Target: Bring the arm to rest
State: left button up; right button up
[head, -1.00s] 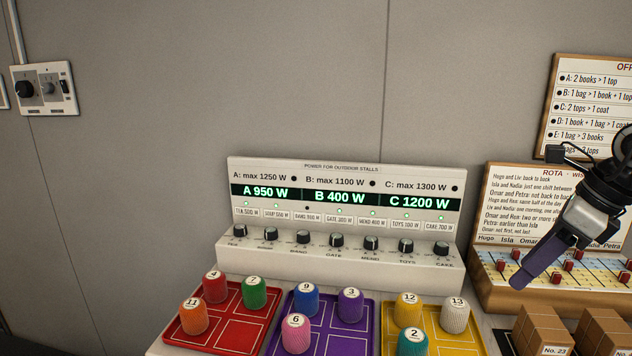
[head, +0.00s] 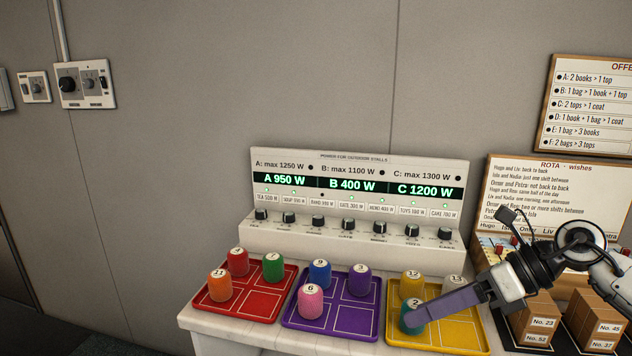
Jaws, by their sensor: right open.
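The cake knob (head: 445,233) is the rightmost black knob on the white power panel (head: 300,240). Its label reads CAKE 700 W; its pointer is too small to read. The display (head: 358,186) shows A 950 W, B 400 W and C 1200 W. My right gripper (head: 420,312) is open, below and in front of the cake knob, apart from it. Its purple-grey finger overlaps the yellow tray (head: 465,335) and the teal spool 2 (head: 408,322) in the picture; I cannot tell if it touches them. My left gripper is not in view.
A red tray (head: 258,305) and a purple tray (head: 335,327) with numbered spools stand in front of the panel. Boxes (head: 598,325) and the rota board (head: 540,185) are at the right. The wall above the panel is clear.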

jog(key=s+a+f+m+t+y, duration=0.25)
jog(key=a+m+t+y, duration=0.45)
jog(key=a+m, duration=0.5)
jog(key=s+d+f+m+t+h, duration=0.25)
jog(key=f+m+h, duration=0.25)
jog(key=f+m, duration=0.4)
jog(key=s+d+f+m+t+h, duration=0.1)
jog(key=d+f+m+t+h, duration=0.4)
jog(key=m, duration=0.6)
jog(key=s+d+f+m+g+h, duration=0.2)
jog(key=s+f+m+g, duration=0.6)
jog(key=s+f, duration=1)
jog(key=s+m+h, duration=0.1)
jog(key=m+h, duration=0.1)
jog(key=shift+f+h, duration=0.3)
jog(key=shift+f, duration=0.1)
jog(key=shift+g, duration=0.25)
